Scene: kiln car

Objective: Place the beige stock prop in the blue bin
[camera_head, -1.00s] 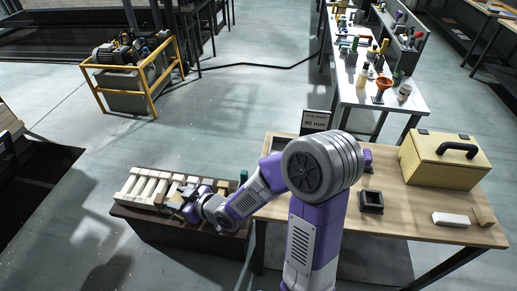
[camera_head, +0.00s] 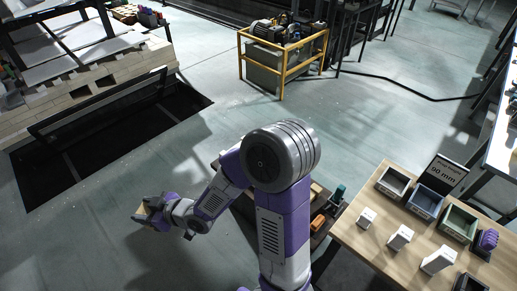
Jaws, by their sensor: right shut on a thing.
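My right gripper (camera_head: 148,213) is at the left of the view, held over the open floor and well away from the table. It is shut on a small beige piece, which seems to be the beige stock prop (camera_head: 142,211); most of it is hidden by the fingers. The blue bin (camera_head: 426,202) stands on the wooden table at the right, between a grey bin (camera_head: 393,181) and a green bin (camera_head: 459,223). The inside of the blue bin looks empty. My left gripper does not show.
White blocks (camera_head: 399,237) stand in front of the bins, and a "90 mm" sign (camera_head: 447,171) behind them. My arm partly hides a low dark bench with an orange item (camera_head: 318,222). A brick-edged kiln car (camera_head: 100,85) and a yellow-framed machine (camera_head: 282,58) stand farther back.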

